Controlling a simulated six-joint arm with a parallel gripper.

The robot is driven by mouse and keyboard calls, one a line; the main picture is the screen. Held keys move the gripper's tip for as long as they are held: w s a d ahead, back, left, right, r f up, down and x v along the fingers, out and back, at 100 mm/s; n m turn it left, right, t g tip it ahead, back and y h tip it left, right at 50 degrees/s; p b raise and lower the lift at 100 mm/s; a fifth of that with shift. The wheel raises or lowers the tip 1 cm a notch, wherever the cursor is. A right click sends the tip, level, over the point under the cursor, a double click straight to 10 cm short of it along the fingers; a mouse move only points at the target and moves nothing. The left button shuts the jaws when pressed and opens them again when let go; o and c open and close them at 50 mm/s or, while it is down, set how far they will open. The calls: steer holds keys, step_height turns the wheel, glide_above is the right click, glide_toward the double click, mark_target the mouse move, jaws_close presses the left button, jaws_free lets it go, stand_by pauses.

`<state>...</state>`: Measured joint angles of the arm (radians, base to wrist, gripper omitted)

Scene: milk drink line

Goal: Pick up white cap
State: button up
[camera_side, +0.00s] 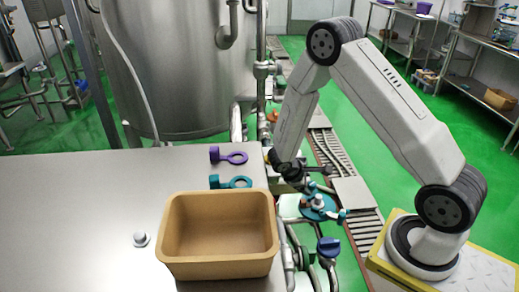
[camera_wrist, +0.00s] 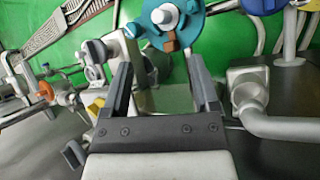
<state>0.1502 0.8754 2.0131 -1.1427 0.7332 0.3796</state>
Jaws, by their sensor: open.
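A small white cap (camera_side: 141,239) lies on the steel table, left of the tan bin; it cannot be made out in the wrist view. My gripper (camera_side: 318,172) hangs beyond the table's right edge, above the pipework and far to the right of the cap. In the wrist view, the two dark fingers of my gripper (camera_wrist: 162,75) stand apart with nothing held between them.
The open tan bin (camera_side: 218,268) stands between the cap and my gripper. Purple (camera_side: 229,155) and teal (camera_side: 231,182) ring-shaped parts lie behind it. A teal disc (camera_wrist: 187,35) with a white knob sits near my fingers, among pipes. The table's left side (camera_side: 70,210) is clear.

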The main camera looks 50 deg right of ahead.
mark_target(318, 200)
steer(key=d+f+n+h, duration=0.5)
steer(key=n+h, duration=0.1)
steer(key=n, duration=0.4)
steer(key=shift+s+d, duration=0.3)
steer(key=shift+d, duration=0.05)
steer(key=shift+f, duration=0.1)
steer(key=shift+f, duration=1.95)
steer(key=shift+f, duration=0.1)
